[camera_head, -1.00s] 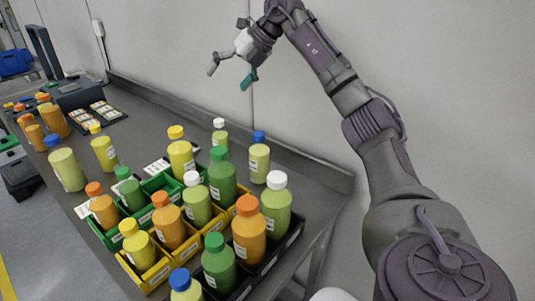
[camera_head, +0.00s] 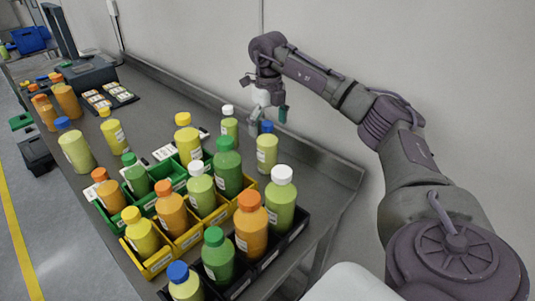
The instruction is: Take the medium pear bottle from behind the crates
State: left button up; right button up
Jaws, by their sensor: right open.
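Behind the crates stands a pale yellow-green bottle with a blue cap (camera_head: 267,152), which looks like the medium pear bottle. It is upright near the table's back edge. Left of it, also behind the crates, stands a smaller green bottle with a white cap (camera_head: 229,127). My right gripper (camera_head: 267,121) is open and empty, pointing down with its fingers spread around the level of the blue cap. One finger overlaps the cap's left side in the picture; I cannot tell whether it touches. My left gripper is not in view.
Green crates (camera_head: 157,198), yellow crates (camera_head: 157,264) and black crates (camera_head: 293,235) hold several bottles in front. A raised rim (camera_head: 320,160) and the wall bound the table's back.

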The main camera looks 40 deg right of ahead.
aim_at(267, 142)
jog(key=shift+a+f+p, duration=0.15)
jog(key=shift+f+p, duration=0.4)
jog(key=shift+f, duration=2.55)
jog(key=c, duration=1.4)
jog(key=shift+w+r, duration=0.1)
jog(key=shift+c, duration=1.1)
jog(key=shift+r, duration=0.1)
